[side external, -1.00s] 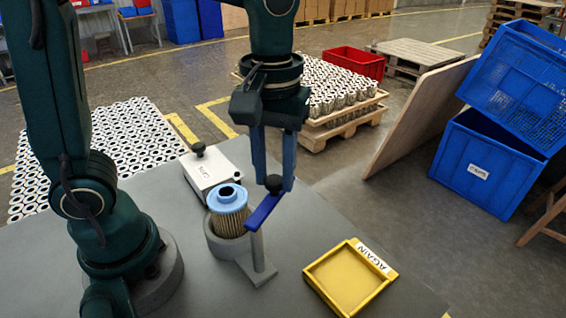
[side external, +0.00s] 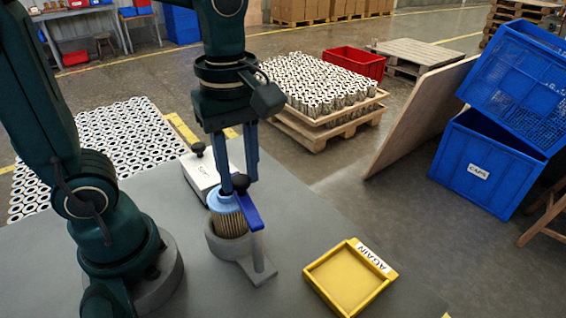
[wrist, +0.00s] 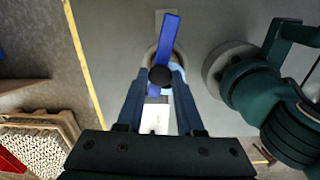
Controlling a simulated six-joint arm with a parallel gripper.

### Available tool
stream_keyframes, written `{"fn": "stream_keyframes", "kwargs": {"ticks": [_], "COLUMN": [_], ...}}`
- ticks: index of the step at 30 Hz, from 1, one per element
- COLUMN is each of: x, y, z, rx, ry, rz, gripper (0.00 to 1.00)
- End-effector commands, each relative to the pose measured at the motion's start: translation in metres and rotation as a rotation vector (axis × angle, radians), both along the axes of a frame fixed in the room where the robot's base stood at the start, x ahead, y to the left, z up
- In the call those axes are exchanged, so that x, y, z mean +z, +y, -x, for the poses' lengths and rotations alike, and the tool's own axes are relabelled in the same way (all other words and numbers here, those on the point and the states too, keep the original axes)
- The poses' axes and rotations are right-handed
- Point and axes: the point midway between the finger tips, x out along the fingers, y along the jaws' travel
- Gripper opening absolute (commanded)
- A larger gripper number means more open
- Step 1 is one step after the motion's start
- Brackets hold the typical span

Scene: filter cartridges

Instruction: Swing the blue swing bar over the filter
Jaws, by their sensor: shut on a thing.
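The blue swing bar (side external: 250,213) sits on a grey post and carries a black knob (side external: 240,183) at one end. Its knob end is now above the edge of the blue-topped pleated filter (side external: 229,222), which stands upright in a grey round holder (side external: 216,242). In the wrist view the bar (wrist: 168,40) runs up from the knob (wrist: 160,76), and the filter's light blue top (wrist: 178,66) is partly hidden beneath it. My gripper (side external: 238,184) points down, with its fingers closed around the knob; it also shows in the wrist view (wrist: 160,80).
A white box with a black knob (side external: 203,174) stands behind the filter. A yellow tray labelled AGAIN (side external: 348,280) lies at the right front of the grey table (side external: 200,290). The table between the post and the tray is clear.

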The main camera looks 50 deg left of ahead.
Motion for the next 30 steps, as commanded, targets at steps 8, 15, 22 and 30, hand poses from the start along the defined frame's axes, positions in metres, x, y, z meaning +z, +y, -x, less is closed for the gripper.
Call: {"fn": "stream_keyframes", "kwargs": {"ticks": [8, 15, 22, 30], "x": [0.0, 0.0, 0.0, 0.0], "y": [0.001, 0.001, 0.001, 0.001], "z": [0.008, 0.012, 0.013, 0.013], "rx": [0.154, 0.215, 0.228, 0.227], "ry": [-0.002, -0.002, -0.001, 0.0], "rz": [0.0, 0.0, 0.0, 0.001], "gripper": [0.0, 0.0, 0.0, 0.44]}}
